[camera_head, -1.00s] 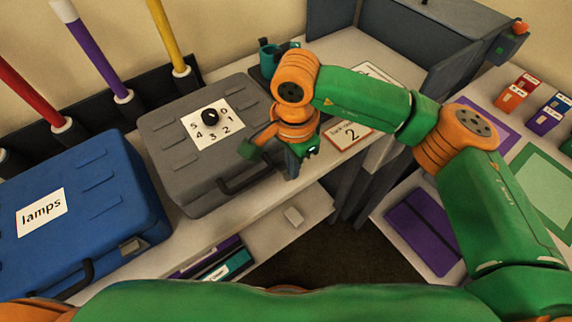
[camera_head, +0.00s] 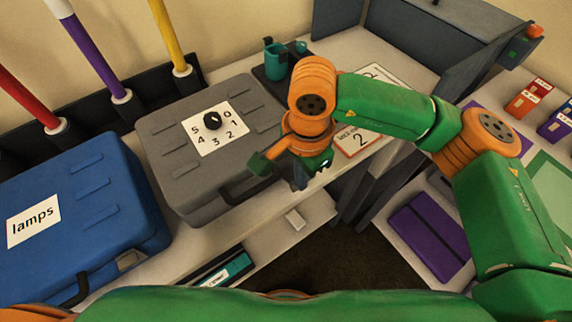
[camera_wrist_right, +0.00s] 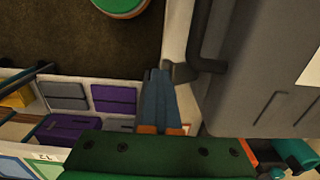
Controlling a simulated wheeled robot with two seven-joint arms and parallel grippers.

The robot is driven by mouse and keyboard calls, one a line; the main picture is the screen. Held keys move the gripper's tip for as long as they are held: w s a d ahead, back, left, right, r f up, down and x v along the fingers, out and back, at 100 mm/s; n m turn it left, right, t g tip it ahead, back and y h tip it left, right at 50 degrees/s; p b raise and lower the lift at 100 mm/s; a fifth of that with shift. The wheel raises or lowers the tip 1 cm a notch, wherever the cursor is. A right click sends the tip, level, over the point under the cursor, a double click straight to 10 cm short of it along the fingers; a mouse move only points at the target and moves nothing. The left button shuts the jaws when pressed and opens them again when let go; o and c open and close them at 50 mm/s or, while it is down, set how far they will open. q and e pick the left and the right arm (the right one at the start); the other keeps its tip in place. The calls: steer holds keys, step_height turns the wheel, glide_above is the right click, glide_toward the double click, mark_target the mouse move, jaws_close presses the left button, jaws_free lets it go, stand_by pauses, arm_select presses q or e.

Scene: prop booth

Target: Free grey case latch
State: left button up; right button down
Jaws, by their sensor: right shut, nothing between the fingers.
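The grey case (camera_head: 178,185) lies shut on the counter, with a numbered dial (camera_head: 213,121) on its lid and a dark handle (camera_head: 240,192) on its front. My right gripper (camera_head: 301,183) is beside the case's front right corner, shut and empty. In the right wrist view, the closed blue-grey fingers (camera_wrist_right: 160,76) point along the front of the case (camera_wrist_right: 270,70). A small grey latch (camera_wrist_right: 181,72) shows right beside the fingertips, near the handle (camera_wrist_right: 205,45); I cannot tell whether they touch. In the head view my gripper hides that corner. My left gripper is not in view.
A blue case (camera_head: 85,200) labelled "lamps" stands to the left. A teal mug (camera_head: 276,62) stands on a dark tray behind my right wrist. An open drawer (camera_head: 270,248) juts out below the counter.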

step_height(320, 180, up, 7)
steer(key=s+p, duration=0.1)
steer(key=p, duration=0.2)
steer(key=shift+d+f, duration=0.15)
steer(key=shift+d, duration=0.25)
stand_by(0.3)
